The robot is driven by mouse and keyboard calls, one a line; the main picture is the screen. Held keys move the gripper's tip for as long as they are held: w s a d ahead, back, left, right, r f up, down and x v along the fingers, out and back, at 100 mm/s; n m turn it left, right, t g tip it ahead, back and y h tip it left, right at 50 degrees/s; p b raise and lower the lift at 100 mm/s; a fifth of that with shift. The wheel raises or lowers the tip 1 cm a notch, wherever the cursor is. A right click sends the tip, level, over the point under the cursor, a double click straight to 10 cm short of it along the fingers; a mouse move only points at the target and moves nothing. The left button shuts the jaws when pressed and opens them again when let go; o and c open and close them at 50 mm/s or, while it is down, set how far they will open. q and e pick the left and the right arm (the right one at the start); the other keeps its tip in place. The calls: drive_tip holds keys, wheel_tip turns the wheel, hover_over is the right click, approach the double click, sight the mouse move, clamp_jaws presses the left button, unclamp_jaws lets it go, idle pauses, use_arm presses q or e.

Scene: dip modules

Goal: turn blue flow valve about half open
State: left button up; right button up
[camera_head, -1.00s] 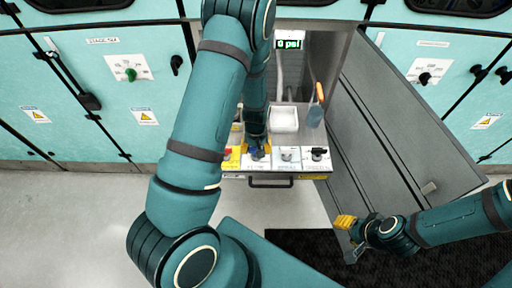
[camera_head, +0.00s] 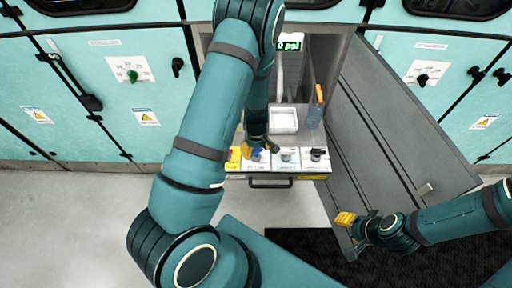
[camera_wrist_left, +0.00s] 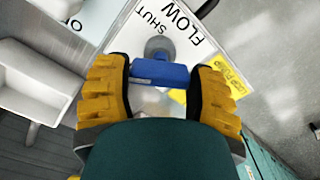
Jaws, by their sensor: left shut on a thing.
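The blue flow valve (camera_head: 257,154) sits on the white-topped drawer panel, partly hidden by my left arm in the head view. In the left wrist view its blue bar handle (camera_wrist_left: 160,73) lies crosswise between the yellow fingers, with its grey round hub beside it. The label by it reads FLOW and SHUT; the rest is hidden. My left gripper (camera_head: 259,148) is shut on the handle, a finger at each end of the bar. My right gripper (camera_head: 345,219) is away at the lower right, with yellow fingers; its opening is unclear.
Two more valves, one white (camera_head: 286,155) and one black (camera_head: 317,154), stand to the right on the panel. A white tray (camera_head: 283,120) and an orange-topped bottle (camera_head: 316,107) are behind them. An open grey door (camera_head: 385,125) stands on the right. The display (camera_head: 289,45) reads 0 psi.

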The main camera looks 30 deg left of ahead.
use_arm(q)
drive_tip(key=shift+n, duration=0.6)
drive_tip(key=o, duration=1.2)
drive_tip(key=shift+r, duration=0.15)
wheel_tip(320, 180, up, 12)
